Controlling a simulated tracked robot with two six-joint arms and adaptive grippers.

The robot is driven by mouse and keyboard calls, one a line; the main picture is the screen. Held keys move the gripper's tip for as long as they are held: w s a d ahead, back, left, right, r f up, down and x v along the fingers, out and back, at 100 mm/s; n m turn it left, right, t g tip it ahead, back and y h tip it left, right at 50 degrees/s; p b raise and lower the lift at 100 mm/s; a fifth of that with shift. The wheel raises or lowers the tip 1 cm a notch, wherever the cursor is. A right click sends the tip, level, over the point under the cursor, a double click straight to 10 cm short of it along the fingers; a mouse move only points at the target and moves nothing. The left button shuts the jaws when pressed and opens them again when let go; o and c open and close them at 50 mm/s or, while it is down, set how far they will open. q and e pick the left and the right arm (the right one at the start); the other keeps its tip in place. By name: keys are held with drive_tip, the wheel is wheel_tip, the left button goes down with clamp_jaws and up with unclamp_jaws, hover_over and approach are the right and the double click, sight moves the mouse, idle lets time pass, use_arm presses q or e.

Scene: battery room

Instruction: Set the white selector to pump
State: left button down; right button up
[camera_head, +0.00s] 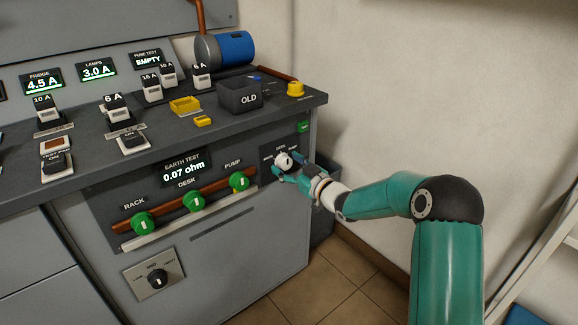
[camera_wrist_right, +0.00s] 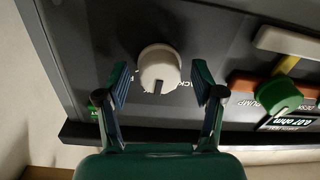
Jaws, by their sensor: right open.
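The white selector (camera_head: 284,159) is a round knob on a dark plate on the cabinet's front, right of the earth test display. In the right wrist view the selector (camera_wrist_right: 158,66) shows a dark pointer mark aimed down toward my gripper's palm. A label ending in "CK" is partly visible to its right; the other labels around it are too small or hidden to read surely. My right gripper (camera_head: 287,173) is at the selector. In the wrist view my right gripper (camera_wrist_right: 160,84) is open, one finger on each side of the knob with gaps between. My left gripper is out of view.
Green knobs (camera_head: 194,200) marked rack, desk and pump sit left along a brown bar (camera_head: 215,188). A black rotary knob (camera_head: 158,279) is lower. The OLD bin (camera_head: 240,97) stands on the worktop above. A dark bin (camera_head: 326,182) stands beside the cabinet, near my right arm.

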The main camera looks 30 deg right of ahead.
drive_tip(key=c, duration=1.1)
drive_tip(key=shift+c, duration=0.2)
drive_tip(key=m+p, duration=0.2)
drive_tip(key=m, duration=0.4)
drive_tip(key=m+p, duration=0.2)
drive_tip(key=m, duration=0.4)
drive_tip(key=shift+d+f, duration=0.1)
drive_tip(key=shift+d, duration=0.05)
drive_tip(key=o, duration=1.1)
